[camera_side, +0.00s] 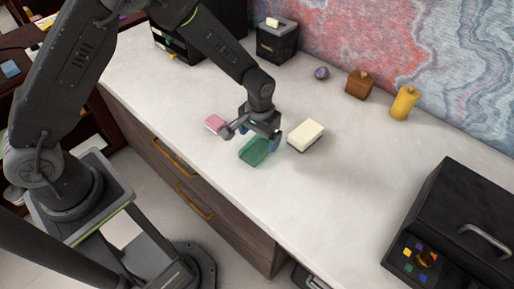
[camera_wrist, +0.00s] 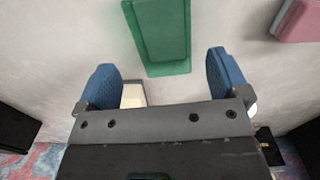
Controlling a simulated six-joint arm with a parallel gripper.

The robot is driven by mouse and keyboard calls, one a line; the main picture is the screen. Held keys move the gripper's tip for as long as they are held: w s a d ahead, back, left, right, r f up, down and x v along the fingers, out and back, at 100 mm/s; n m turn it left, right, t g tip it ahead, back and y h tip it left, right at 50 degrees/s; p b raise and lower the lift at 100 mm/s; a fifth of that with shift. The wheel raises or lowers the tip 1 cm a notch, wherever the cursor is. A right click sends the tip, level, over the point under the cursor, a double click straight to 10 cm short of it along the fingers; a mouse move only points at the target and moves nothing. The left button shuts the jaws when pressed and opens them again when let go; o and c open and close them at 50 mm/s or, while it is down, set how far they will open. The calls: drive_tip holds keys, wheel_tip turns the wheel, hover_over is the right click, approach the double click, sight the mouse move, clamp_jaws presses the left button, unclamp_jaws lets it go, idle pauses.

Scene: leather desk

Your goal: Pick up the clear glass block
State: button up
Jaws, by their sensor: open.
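The block nearest my gripper is a green, see-through, glass-like block (camera_side: 254,151), lying flat on the white desk top. It also shows in the wrist view (camera_wrist: 160,35), at the top centre, cut off by the frame edge. I see no colourless block. My gripper (camera_side: 253,135) is over the desk just above and beside the green block. In the wrist view my gripper (camera_wrist: 162,62) has its blue-padded fingers wide apart and nothing held. The block's near end lies between the lines of the fingers, and the gap is wider than the block. Its height above the block is hard to tell.
A cream block (camera_side: 306,135) sits close on the right and a pink block (camera_side: 214,124) on the left. A purple ball (camera_side: 321,73), a brown block (camera_side: 359,84) and a yellow cylinder (camera_side: 404,102) stand near the wall. A black box (camera_side: 462,227) is at right.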

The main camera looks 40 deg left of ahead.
sight(257, 145)
drive_tip(key=f, duration=0.4)
drive_tip(key=shift+s+a+f, duration=0.2)
drive_tip(key=shift+f, duration=0.2)
drive_tip(key=shift+c, duration=0.4)
drive_tip(key=c, duration=1.2)
